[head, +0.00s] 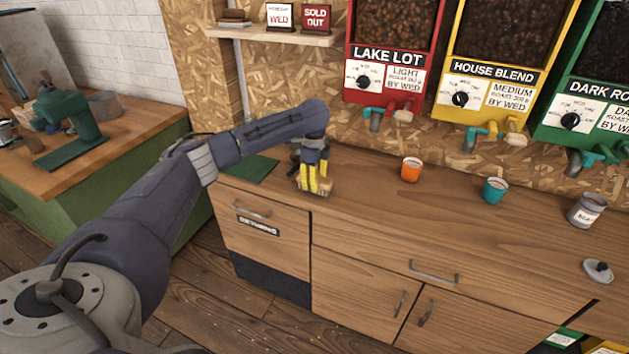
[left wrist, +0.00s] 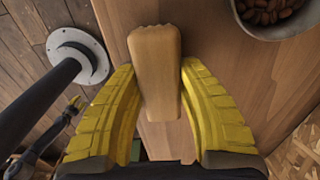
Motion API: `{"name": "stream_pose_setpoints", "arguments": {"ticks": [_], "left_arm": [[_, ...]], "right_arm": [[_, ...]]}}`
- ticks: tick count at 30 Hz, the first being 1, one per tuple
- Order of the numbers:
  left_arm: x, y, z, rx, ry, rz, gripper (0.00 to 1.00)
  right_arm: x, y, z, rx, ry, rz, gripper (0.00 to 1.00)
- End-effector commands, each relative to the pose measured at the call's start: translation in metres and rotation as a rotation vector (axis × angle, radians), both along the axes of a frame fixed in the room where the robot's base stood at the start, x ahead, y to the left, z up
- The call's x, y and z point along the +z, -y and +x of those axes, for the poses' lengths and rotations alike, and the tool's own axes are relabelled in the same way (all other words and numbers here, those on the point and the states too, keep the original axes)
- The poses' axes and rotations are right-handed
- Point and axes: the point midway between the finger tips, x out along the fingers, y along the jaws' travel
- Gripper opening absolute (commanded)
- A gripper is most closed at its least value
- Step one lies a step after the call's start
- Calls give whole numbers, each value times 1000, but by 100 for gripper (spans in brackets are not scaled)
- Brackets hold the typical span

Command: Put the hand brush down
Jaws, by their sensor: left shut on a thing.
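The hand brush (left wrist: 155,72) shows as a pale wooden block between the yellow fingers of my left gripper (left wrist: 160,108) in the left wrist view. My left gripper is shut on it. In the head view my left gripper (head: 314,180) is low over the wooden counter (head: 395,215), near its front edge. A small tan part of the brush (head: 324,189) shows by the fingertips. Whether the brush touches the counter cannot be told. My right gripper (left wrist: 73,105) seems to show small at the left of the left wrist view; its fingers are too small to judge.
A dark green mat (head: 251,168) lies left of my left gripper. An orange cup (head: 411,169), a teal cup (head: 495,190), a grey tin (head: 586,210) and a lid (head: 598,270) stand to the right. Bean dispensers hang behind. The counter's middle front is clear.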

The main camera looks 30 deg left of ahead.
Motion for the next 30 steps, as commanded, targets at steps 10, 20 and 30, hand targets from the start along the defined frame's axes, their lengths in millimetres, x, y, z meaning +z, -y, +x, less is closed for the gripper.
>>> {"name": "stream_pose_setpoints", "arguments": {"ticks": [10, 20, 30], "left_arm": [[-3, 0, 0, 0, -1, 0, 55], [0, 0, 0, 0, 0, 1, 58], [48, -1, 0, -1, 3, 1, 58]], "right_arm": [[0, 0, 0, 0, 0, 0, 44], [0, 0, 0, 0, 0, 0, 44], [0, 0, 0, 0, 0, 0, 44]]}}
